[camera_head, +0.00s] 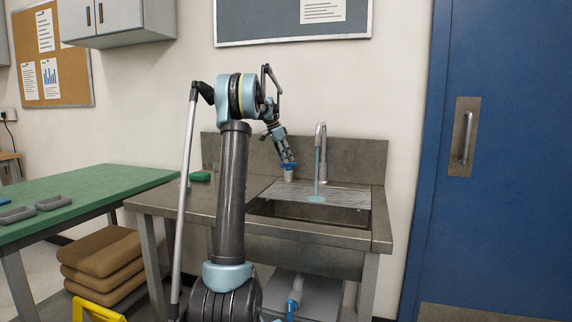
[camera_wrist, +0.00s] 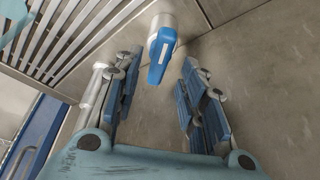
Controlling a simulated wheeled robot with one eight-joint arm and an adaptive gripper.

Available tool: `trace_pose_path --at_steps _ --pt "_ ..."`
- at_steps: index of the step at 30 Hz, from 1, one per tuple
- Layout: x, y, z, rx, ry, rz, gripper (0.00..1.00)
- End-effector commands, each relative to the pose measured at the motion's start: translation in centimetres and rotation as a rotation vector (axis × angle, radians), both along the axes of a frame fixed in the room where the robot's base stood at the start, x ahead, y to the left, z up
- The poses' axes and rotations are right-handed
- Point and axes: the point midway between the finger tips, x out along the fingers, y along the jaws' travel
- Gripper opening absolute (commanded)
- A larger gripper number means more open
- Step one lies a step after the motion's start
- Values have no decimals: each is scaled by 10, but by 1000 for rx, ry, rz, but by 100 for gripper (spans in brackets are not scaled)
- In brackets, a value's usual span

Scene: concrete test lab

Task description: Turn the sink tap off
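The sink tap's grey spout (camera_head: 322,150) stands at the back of the metal sink (camera_head: 335,214). A teal stream of water (camera_head: 316,172) falls from it onto the drainer. A short white post with a blue lever (camera_head: 288,170) stands left of the spout. In the wrist view the lever (camera_wrist: 162,55) lies between and just beyond my fingertips. My gripper (camera_head: 285,156) comes down from above, close to the lever. Its blue-padded fingers (camera_wrist: 158,66) are apart, with a gap on both sides of the lever. Contact is not visible.
A green table (camera_head: 90,192) with grey trays stands at the left. A green sponge-like block (camera_head: 200,176) sits at the sink counter's left back. Brown cushions (camera_head: 105,262) are stacked below. A blue door (camera_head: 510,130) is at the right. The wall closely backs the sink.

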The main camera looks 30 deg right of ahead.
Motion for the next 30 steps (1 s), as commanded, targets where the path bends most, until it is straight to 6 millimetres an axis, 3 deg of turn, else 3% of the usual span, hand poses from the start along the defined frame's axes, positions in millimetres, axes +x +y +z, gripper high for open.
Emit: trace_pose_path --at_steps 7,18,23,30 --pt "-2 -9 -23 0 0 0 38" --pt "-2 -11 -26 0 0 0 38" --pt "-2 -11 -26 0 0 0 1" --pt "-1 -11 -26 0 -1 -2 0"
